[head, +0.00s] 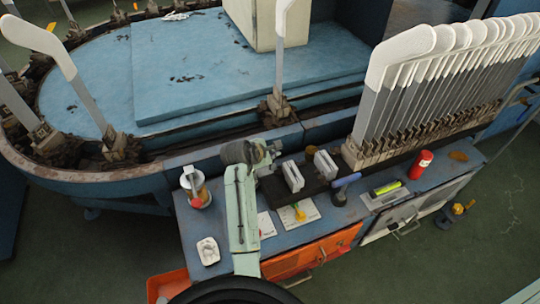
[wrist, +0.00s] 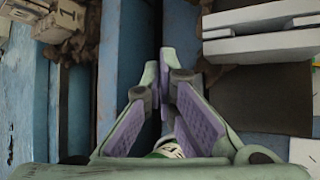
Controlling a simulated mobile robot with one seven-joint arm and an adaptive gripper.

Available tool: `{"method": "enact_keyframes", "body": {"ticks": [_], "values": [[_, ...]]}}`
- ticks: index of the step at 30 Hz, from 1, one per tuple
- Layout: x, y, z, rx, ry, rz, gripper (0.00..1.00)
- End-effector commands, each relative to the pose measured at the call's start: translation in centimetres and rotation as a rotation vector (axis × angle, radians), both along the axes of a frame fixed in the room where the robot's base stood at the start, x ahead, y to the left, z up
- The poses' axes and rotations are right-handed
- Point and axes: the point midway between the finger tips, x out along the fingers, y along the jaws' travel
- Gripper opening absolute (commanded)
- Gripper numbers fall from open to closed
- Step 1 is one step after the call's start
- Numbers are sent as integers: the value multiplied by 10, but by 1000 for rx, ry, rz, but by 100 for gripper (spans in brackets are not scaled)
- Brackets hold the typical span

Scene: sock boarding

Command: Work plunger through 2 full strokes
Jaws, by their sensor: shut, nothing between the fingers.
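A small jar-like container (head: 200,197) with a pale upright top (head: 189,172) stands at the left end of the blue bench; it may carry the plunger, but it is too small to tell. My gripper (head: 272,153) is over the bench's back edge, to the right of the container and apart from it. In the wrist view my gripper (wrist: 161,66) has its purple-padded fingers close together, with nothing held. The container cannot be made out in the wrist view.
Grey blocks (head: 293,176) stand on a dark mat right of my gripper and show in the wrist view (wrist: 262,45). A row of white sock boards (head: 402,65) rises behind. A red can (head: 420,164), white dish (head: 208,251) and blue-handled tool (head: 341,187) are on the bench.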

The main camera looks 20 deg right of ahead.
Motion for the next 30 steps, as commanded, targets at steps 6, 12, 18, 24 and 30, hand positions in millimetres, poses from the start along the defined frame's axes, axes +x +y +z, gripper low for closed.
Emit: {"method": "enact_keyframes", "body": {"ticks": [6, 12, 18, 24, 30], "values": [[0, 0, 8, -1, -2, 1, 0], [1, 0, 8, -1, -3, 0, 0], [1, 0, 15, -1, -4, 1, 0], [1, 0, 35, -2, -3, 2, 0], [2, 0, 49, -3, -7, 1, 0]]}}
